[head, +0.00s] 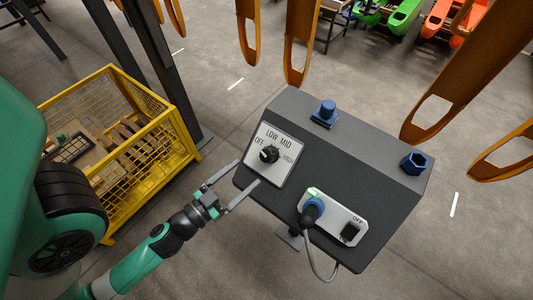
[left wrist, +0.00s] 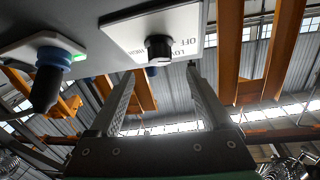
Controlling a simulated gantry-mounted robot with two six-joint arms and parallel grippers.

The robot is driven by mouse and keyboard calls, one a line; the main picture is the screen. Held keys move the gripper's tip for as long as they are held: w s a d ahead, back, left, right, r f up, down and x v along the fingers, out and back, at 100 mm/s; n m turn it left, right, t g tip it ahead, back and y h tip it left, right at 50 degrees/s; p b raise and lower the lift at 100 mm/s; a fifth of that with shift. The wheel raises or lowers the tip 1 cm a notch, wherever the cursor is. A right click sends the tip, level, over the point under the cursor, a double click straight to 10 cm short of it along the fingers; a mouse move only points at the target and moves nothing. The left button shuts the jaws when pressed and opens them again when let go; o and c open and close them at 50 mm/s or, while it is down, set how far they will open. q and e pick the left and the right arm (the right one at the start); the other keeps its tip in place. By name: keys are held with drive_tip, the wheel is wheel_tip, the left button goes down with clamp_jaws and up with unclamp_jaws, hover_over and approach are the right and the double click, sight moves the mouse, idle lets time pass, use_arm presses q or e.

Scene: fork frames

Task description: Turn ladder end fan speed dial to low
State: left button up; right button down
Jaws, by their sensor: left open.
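The fan speed dial (head: 269,154) is a black knob on a white plate (head: 285,173) marked OFF, LOW, MID and HIGH. The plate is on the left part of a dark grey control box (head: 345,165). I cannot tell which mark the knob points to. My left gripper (head: 240,183) is open and empty, just left of and below the plate, apart from the dial. In the left wrist view the dial (left wrist: 158,51) is above and between the two open fingers (left wrist: 155,90), beyond their tips. My right gripper is not in view.
A second panel (head: 345,225) with a blue plug (head: 312,209), a cable and a black OFF switch (head: 349,233) is right of the dial. Blue fittings (head: 327,113) stand on the box's far edge. A yellow wire crate (head: 125,150) is at left. Orange hooks (head: 300,40) hang behind.

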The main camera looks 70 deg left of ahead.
sight(264, 158)
use_arm(q)
drive_tip(key=p+x, duration=0.2)
drive_tip(key=x, duration=0.2)
drive_tip(key=p+x, duration=0.2)
drive_tip(key=x, duration=0.2)
drive_tip(key=shift+w+a+r, duration=0.15)
drive_tip(key=shift+w+r, duration=0.05)
drive_tip(key=shift+w, duration=0.05)
drive_tip(key=shift+w+a+f, duration=0.1)
drive_tip(key=shift+w+a, duration=0.05)
drive_tip(key=shift+w, duration=0.2)
